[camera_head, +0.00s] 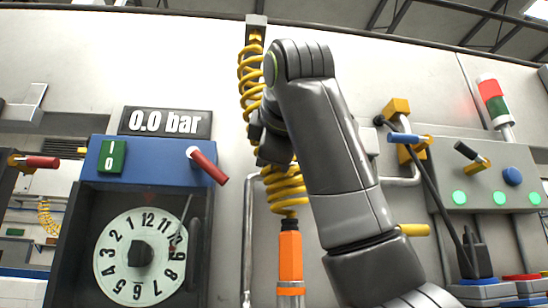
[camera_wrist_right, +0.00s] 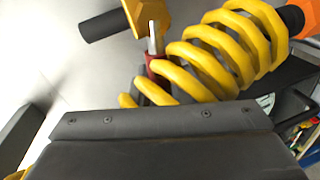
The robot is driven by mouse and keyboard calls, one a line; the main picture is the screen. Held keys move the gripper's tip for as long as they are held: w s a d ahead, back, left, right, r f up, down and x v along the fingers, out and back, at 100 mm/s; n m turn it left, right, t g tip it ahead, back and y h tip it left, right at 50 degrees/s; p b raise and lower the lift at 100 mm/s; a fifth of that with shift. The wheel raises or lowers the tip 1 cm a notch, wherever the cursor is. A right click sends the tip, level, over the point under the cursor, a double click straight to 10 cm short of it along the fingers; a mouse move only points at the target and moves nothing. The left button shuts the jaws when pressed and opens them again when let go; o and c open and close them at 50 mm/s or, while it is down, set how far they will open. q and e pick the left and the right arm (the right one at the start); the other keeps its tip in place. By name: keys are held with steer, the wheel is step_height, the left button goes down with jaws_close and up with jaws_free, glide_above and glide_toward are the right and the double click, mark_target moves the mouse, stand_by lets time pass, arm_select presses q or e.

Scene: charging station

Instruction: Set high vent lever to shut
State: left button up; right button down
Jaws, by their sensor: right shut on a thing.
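My right gripper (camera_head: 268,140) is raised in front of the wall, beside the yellow coiled hose (camera_head: 287,186); my forearm and wrist hide much of what is behind it. In the right wrist view, a lever with a metal rod and red grip (camera_wrist_right: 152,62) comes down from a yellow fitting (camera_wrist_right: 150,14) and passes behind the edge of my gripper. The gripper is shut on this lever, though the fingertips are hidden. No label shows, so I cannot read that it is the high vent lever. My left gripper is not in view.
The blue box (camera_head: 150,160) with a red-handled switch (camera_head: 208,166) and a dial (camera_head: 140,258) stands left, under a 0.0 bar display (camera_head: 165,122). A blue-handled valve (camera_head: 405,138) and a grey panel (camera_head: 460,185) with green lights are right. The coil is close to my gripper.

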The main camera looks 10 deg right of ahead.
steer(key=shift+a+f+n+h+b, duration=0.1)
steer(key=shift+f+n+h+b, duration=0.25)
steer(key=shift+f+n, duration=0.4)
steer(key=shift+r+n, duration=0.1)
steer(key=shift+n, duration=0.15)
steer(key=c, duration=1.4)
jaws_free()
steer(key=shift+o, duration=0.2)
steer(key=shift+s, duration=0.3)
steer(key=s+r+b, duration=0.1)
steer(key=s+b, duration=0.1)
steer(key=s, duration=0.6)
steer(key=s+r+b, duration=0.2)
steer(key=s+b, duration=0.1)
steer(key=s, duration=0.5)
steer(key=shift+s+r, duration=0.2)
steer(key=shift+r, duration=0.05)
